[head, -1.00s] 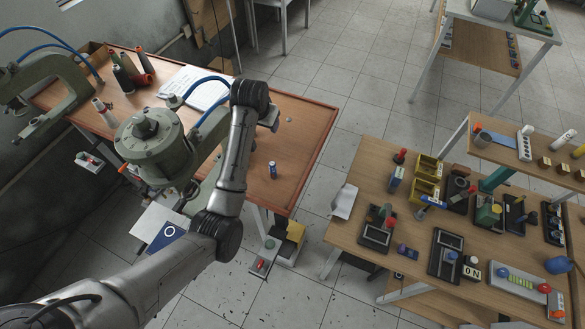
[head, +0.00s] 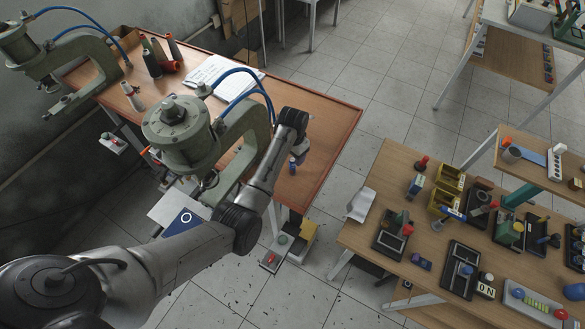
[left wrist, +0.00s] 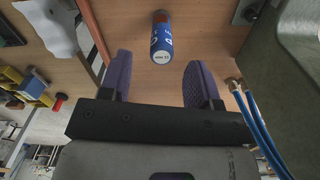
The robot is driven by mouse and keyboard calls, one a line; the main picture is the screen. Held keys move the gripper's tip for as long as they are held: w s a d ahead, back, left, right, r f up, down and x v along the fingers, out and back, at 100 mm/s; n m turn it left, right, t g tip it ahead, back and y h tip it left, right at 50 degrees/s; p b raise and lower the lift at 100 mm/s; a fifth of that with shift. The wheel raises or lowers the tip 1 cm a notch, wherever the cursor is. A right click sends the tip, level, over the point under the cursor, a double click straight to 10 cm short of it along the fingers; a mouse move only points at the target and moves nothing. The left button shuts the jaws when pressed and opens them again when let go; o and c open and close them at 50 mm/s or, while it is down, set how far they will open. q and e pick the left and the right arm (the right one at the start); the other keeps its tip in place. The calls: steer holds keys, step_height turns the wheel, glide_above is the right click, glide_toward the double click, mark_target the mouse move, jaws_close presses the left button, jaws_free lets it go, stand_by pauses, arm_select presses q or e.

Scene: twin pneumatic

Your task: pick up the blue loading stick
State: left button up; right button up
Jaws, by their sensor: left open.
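The blue loading stick (head: 293,168) stands on the brown table near its right front part. In the left wrist view the blue stick (left wrist: 161,42) shows a white label, a pale end and a dark red part behind. My left gripper (head: 299,150) is just above and beside the stick in the head view. In the left wrist view my left gripper (left wrist: 159,80) is open, with its two purple fingers apart. The stick appears beyond the fingertips, roughly in line with the gap, and no finger is touching it. My right gripper is not seen.
A green-grey press (head: 180,130) with blue hoses stands left of my left arm. Thread cones (head: 152,62) and papers (head: 222,74) lie at the back of the brown table (head: 325,120). A wooden table (head: 385,165) with several gadgets is at right, across a floor gap.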

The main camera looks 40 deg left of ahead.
mark_target(292, 160)
arm_select(q)
steer(key=shift+a+f, duration=0.1)
steer(key=shift+f, duration=2.55)
steer(key=c, duration=1.1)
